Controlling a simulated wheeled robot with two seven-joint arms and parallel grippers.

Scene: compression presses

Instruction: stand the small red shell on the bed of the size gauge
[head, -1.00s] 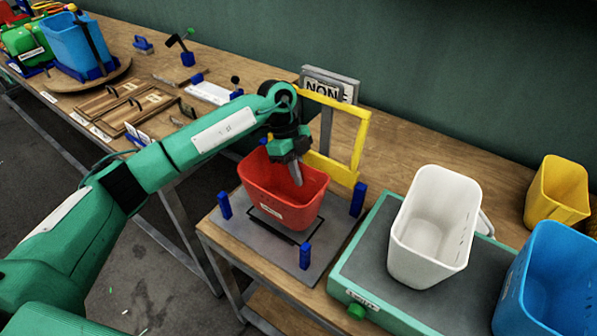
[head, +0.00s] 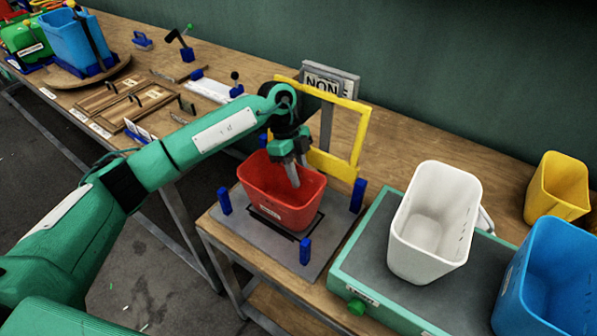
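The small red shell (head: 260,194), an open-topped tub, is upright over the size gauge's grey bed (head: 238,226). Its base is inside or just above a dark outlined rectangle; I cannot tell if it touches. Blue posts (head: 305,251) stand at the bed's corners, and a yellow frame (head: 362,140) stands behind. A sign (head: 328,84) reading "NON", its end covered, is at the back. My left gripper (head: 288,172) reaches down at the shell's back rim, with one finger inside, and appears shut on that wall. The other finger is mostly hidden. My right gripper is not in view.
A white tub (head: 424,247) stands on a green-edged grey plate (head: 352,270) to the right. A blue tub (head: 555,285) and a yellow tub (head: 557,190) are farther right. Wooden trays (head: 130,105) lie on the left table. The bench behind the white tub is clear.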

